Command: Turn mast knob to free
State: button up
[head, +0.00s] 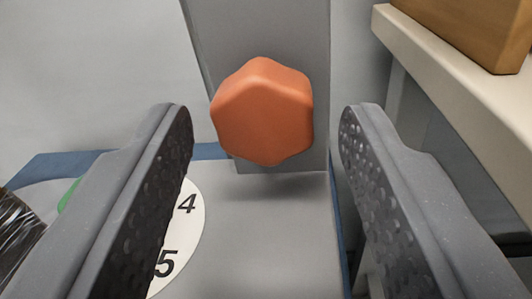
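The orange mast knob (262,112) is faceted and sits on the front of the grey mast (212,22). It shows near the top centre of the head view. My gripper (266,125) is open, with one dimpled grey finger to the left of the knob and one to the right. A gap shows on both sides between the fingers and the knob. Nothing is held. I cannot tell how far beyond the fingertips the knob lies. No marking of the knob's setting shows.
A white disc (195,220) with the numbers 4 and 5 lies on the grey surface (265,245) below, partly behind the left finger. A pale shelf (440,85) with a brown wooden block (475,30) stands at the right. A dark shiny item (15,228) is at the left edge.

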dwell(0.3)
jog(key=s+a+p, duration=0.2)
jog(key=s, duration=1.1)
jog(key=shift+s+a, duration=0.3)
jog(key=shift+a, duration=0.05)
jog(key=shift+r, duration=0.15)
